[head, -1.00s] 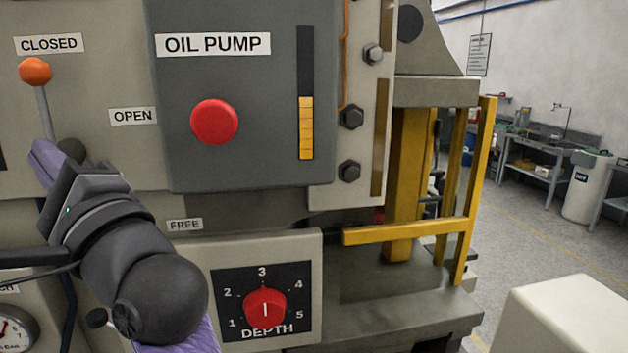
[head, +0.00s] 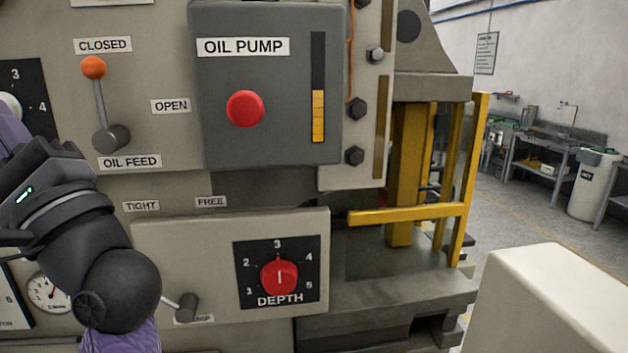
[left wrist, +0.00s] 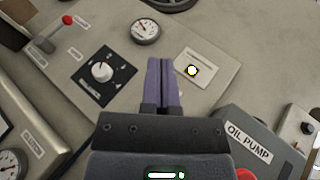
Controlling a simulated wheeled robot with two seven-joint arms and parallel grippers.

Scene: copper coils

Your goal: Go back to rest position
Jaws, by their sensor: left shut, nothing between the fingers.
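My left gripper (left wrist: 165,85) shows in the left wrist view with its two purple fingers shut together and nothing between them. Its tips lie in front of the machine's panels, near a gauge and a plate with a lit lamp, and I cannot tell the gap. In the head view my left arm comes in at the left edge, and its purple end beside the white knob is partly cut off. It is apart from the oil feed lever (head: 99,105), whose orange ball is up by the CLOSED label. My right gripper is not in view.
The oil pump panel (head: 265,85) has a red button (head: 245,108). Below it is the red depth dial (head: 279,277), pointing near 3. A small lever (head: 187,306) sits left of the dial. A yellow guard (head: 410,214) and a pale block (head: 550,305) stand right; open floor lies beyond.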

